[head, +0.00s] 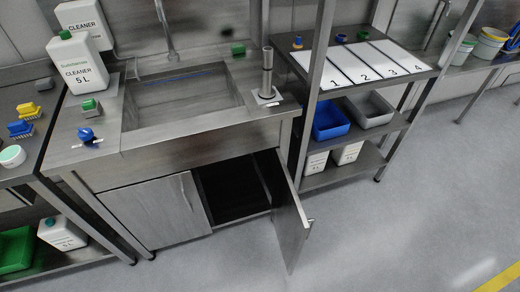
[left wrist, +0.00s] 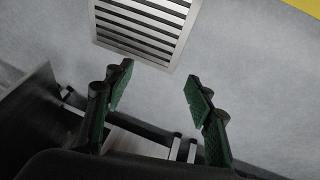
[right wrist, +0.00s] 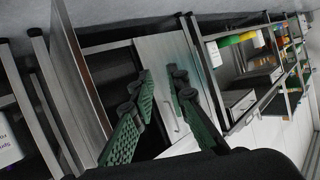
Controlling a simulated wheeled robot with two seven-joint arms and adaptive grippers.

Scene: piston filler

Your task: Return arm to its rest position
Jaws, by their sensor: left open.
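My left gripper (left wrist: 158,100) shows in the left wrist view with its two green-padded fingers wide apart. Nothing is between them, and the grey floor and a floor grate lie beyond. My right gripper (right wrist: 160,100) shows in the right wrist view. Its green-padded fingers stand apart with a gap between the tips, and no object is seen held. A grey cabinet front (right wrist: 165,75) lies behind that gap. Neither gripper nor arm shows in the head view.
In the head view, the steel sink unit (head: 130,152) has one cabinet door (head: 289,215) swung open over the floor. A steel shelf rack (head: 305,85) with numbered panels stands right of it. A cleaner canister (head: 76,66) stands left of the basin. The floor (head: 400,210) at right is clear.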

